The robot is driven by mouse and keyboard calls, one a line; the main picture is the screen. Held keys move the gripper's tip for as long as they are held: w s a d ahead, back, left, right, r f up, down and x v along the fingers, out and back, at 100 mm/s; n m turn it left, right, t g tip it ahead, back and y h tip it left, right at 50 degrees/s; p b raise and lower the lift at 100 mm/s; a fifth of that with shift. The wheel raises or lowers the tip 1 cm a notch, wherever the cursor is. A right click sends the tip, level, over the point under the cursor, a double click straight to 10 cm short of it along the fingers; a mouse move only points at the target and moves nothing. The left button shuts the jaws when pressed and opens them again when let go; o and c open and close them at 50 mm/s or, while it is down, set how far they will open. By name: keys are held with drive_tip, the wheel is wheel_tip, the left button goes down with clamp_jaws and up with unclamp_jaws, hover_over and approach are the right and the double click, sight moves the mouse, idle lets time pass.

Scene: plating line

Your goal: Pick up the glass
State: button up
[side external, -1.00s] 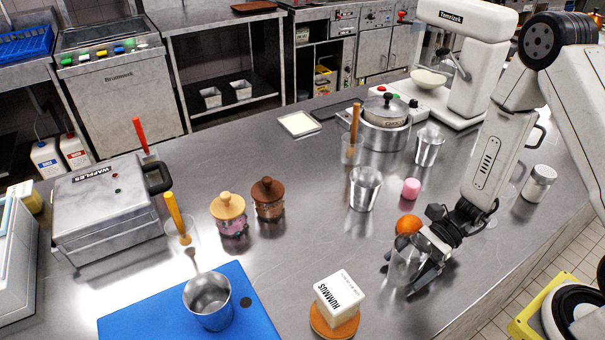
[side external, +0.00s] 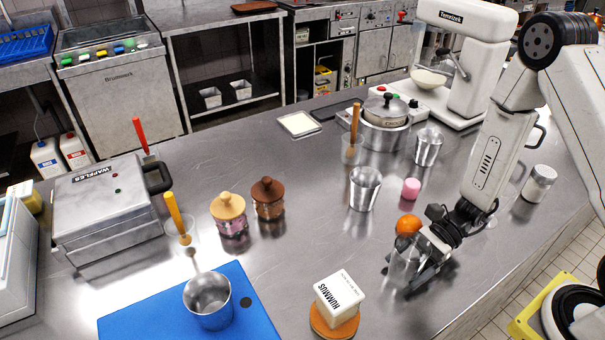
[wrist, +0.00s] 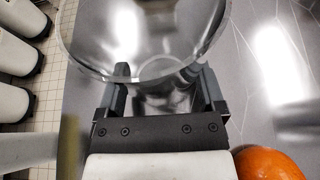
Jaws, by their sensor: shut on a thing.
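The clear glass (side external: 404,265) stands upright at the right front of the steel counter in the side view. My gripper (side external: 415,270) is around it, with a finger on each side. In the wrist view the glass's round rim (wrist: 150,78) fills the upper middle, and my gripper (wrist: 165,90) is shut on the glass's wall from both sides. I cannot tell whether the glass's base touches the counter.
An orange (side external: 408,225) lies close behind the gripper and also shows in the wrist view (wrist: 268,163). A hummus box (side external: 340,297) on a wooden coaster stands left of the glass. The counter between is bare.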

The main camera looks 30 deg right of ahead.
sight(407, 262)
drive_tip(key=shift+r, duration=0.15)
wheel_tip(407, 262, up, 10)
idle(0.9)
idle(0.7)
